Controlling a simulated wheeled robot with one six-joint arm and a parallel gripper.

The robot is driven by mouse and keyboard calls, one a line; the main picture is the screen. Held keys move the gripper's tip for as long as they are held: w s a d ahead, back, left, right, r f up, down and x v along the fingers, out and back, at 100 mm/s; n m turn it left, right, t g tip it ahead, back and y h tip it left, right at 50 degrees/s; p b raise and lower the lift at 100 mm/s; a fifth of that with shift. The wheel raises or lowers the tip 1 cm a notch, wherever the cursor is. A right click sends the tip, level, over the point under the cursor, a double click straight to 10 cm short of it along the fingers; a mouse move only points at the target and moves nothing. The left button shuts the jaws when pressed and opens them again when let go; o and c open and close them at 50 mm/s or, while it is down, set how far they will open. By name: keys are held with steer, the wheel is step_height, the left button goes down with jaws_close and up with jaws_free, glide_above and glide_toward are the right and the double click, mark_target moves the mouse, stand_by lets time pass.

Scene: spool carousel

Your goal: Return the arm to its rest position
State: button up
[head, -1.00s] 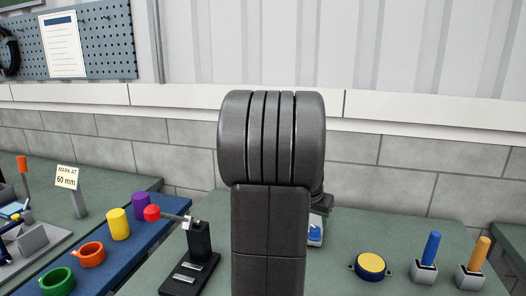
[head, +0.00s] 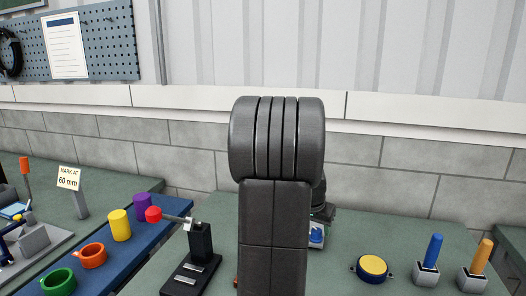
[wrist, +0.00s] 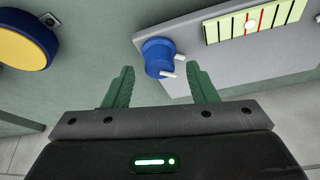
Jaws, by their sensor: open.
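My gripper (wrist: 160,85) shows in the wrist view, with its two green fingers spread apart and nothing between them. Beyond the fingertips is a blue knob (wrist: 158,56) with pale pegs, on a grey panel (wrist: 200,45). The knob appears apart from the fingers. In the head view my arm stands upright in the middle and hides much of the bench behind it. A small piece of the blue knob (head: 316,236) shows just right of my arm. My gripper is hidden in the head view.
A yellow-topped round button (head: 372,267), a blue-handled lever (head: 430,262) and an orange-handled lever (head: 477,267) stand right of my arm. To the left are a black stand with a red-tipped rod (head: 192,250), and a blue board (head: 115,262) with coloured cylinders and rings.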

steer(key=v, duration=1.2)
steer(key=x, duration=1.3)
steer(key=shift+d+f, duration=0.1)
steer(key=shift+f, duration=0.25)
steer(key=shift+w+r+m, duration=0.1)
steer(key=shift+w+m, duration=0.05)
steer(key=shift+m, duration=0.15)
steer(key=shift+r+m+h, duration=0.1)
steer(key=shift+m+h, duration=0.2)
steer(key=shift+m, duration=0.3)
steer(key=shift+a+m+g, duration=0.2)
steer(key=shift+m+g, duration=0.3)
steer(key=shift+m, duration=0.6)
steer(key=m+p, duration=0.1)
steer(key=m, duration=0.1)
steer(key=m+g+h+p, duration=0.1)
steer(key=p, duration=0.1)
steer(key=m+g+p, duration=0.1)
steer(key=m+p, duration=0.1)
steer(key=shift+w+r+m+h, duration=0.15)
steer(key=shift+r+m+h, duration=0.1)
steer(key=shift+m+h, duration=0.05)
steer(key=shift+a+r, duration=0.2)
steer(key=shift+r, duration=0.05)
steer(key=b+v, duration=0.1)
steer(key=v, duration=1)
